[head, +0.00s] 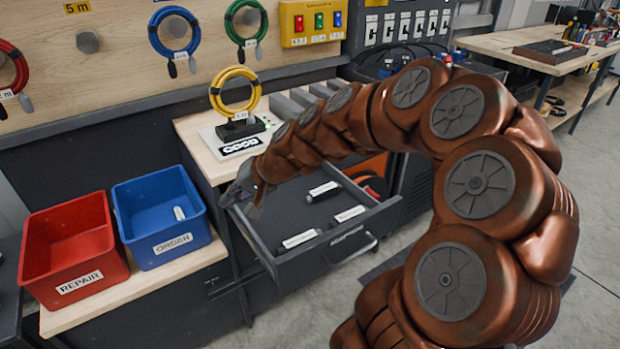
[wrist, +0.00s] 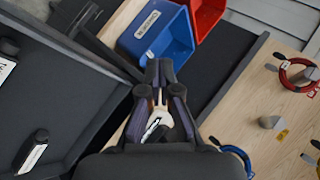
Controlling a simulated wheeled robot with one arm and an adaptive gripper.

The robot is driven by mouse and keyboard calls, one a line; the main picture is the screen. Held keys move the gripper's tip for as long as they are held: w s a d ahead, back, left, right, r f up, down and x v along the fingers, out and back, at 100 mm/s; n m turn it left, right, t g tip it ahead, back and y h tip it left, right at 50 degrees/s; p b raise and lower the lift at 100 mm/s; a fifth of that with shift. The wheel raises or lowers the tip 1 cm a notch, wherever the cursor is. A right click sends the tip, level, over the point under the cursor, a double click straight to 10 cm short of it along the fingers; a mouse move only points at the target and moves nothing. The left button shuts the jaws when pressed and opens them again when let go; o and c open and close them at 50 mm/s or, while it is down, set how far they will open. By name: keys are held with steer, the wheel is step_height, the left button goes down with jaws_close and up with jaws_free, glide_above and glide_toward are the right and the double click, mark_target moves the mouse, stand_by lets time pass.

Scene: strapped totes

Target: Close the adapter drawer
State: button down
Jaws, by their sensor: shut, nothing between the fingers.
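The adapter drawer (head: 377,226) stands pulled out from the bench in the head view, with a handle (head: 352,250) on its labelled front. Several labelled adapters lie inside, such as one near the front (head: 299,239). My gripper (head: 238,198) is shut and empty, at the drawer's left side near its back corner; I cannot tell if it touches the side wall. In the wrist view the shut fingers (wrist: 159,72) point toward the bins, and part of the drawer (wrist: 75,108) shows at left with an adapter (wrist: 33,152). My arm crosses above the drawer and hides part of its back right.
A red repair bin (head: 72,250) and a blue order bin (head: 162,219) stand left of the drawer. A yellow cable coil (head: 235,91) stands on a tester (head: 240,143) on the bench above. More coils hang on the wall board. Grey floor is open in front of the drawer.

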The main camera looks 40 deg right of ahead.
steer(key=w+d+f+m+t+h+b, duration=0.1)
steer(key=w+d+f+m, duration=0.15)
steer(key=d, duration=0.35)
steer(key=w+d+f+m+t+h+b, duration=0.1)
steer(key=w+d+m+t, duration=0.15)
steer(key=d, duration=0.35)
steer(key=m+t+h+b, duration=0.1)
steer(key=m+h+b, duration=0.2)
steer(key=m+h, duration=0.3)
glide_toward(310, 177)
steer(key=shift+m+y, duration=0.4)
steer(key=shift+y, duration=0.1)
steer(key=x, duration=0.4)
steer(key=shift+w+d+r, duration=0.2)
steer(key=shift+w+d, duration=0.05)
steer(key=shift+w, duration=0.3)
steer(key=shift+w+d+r+p, duration=0.15)
steer(key=shift+w+p, duration=0.25)
steer(key=shift+w, duration=0.55)
steer(key=shift+w+d, duration=0.1)
steer(key=shift+w, duration=0.85)
